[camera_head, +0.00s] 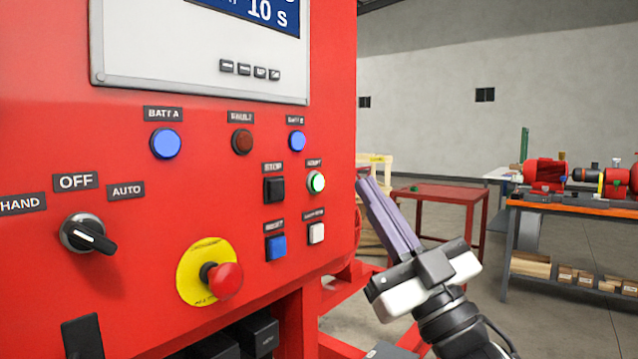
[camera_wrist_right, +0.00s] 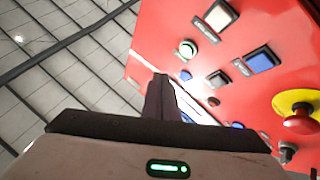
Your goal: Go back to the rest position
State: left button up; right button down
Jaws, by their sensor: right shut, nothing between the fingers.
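My right gripper (camera_head: 362,190) is shut and empty, its fingers pointing up and left, beside the right edge of the red control panel (camera_head: 215,165). In the head view its tips show just right of the lit green-white button (camera_head: 316,182); I cannot tell whether they touch the panel. In the right wrist view the shut fingers (camera_wrist_right: 160,88) point toward the panel, with the round button (camera_wrist_right: 187,48) ahead of them. My left gripper is not in view.
The panel carries a selector switch (camera_head: 88,234), a red emergency stop (camera_head: 222,279), lamps and square buttons. A red table (camera_head: 440,191) and a workbench with red pumps (camera_head: 545,172) stand behind at the right. Red frame pieces (camera_head: 345,300) lie below the panel. Open floor shows between them.

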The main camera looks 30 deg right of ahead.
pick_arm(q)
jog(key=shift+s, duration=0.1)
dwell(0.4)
pick_arm(e)
jog(key=w+a+f+m+g+p, duration=0.15)
jog(key=f+g, duration=0.35)
jog(key=f, duration=1.2)
jog(key=w+a+f+m+g+p, duration=0.1)
jog(key=w+a+f+g, duration=0.2)
jog(key=f, duration=1.4)
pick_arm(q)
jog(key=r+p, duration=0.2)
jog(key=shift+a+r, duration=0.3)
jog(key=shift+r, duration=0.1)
pick_arm(e)
jog(key=s+a+f+g, duration=0.5)
jog(key=s+f, duration=0.6)
jog(key=f, duration=0.2)
jog(key=s+a+f+g, duration=0.5)
jog(key=s+f, duration=0.6)
jog(key=f, duration=0.2)
jog(key=shift+a+f+y, duration=0.25)
jog(key=shift+a+y, duration=0.15)
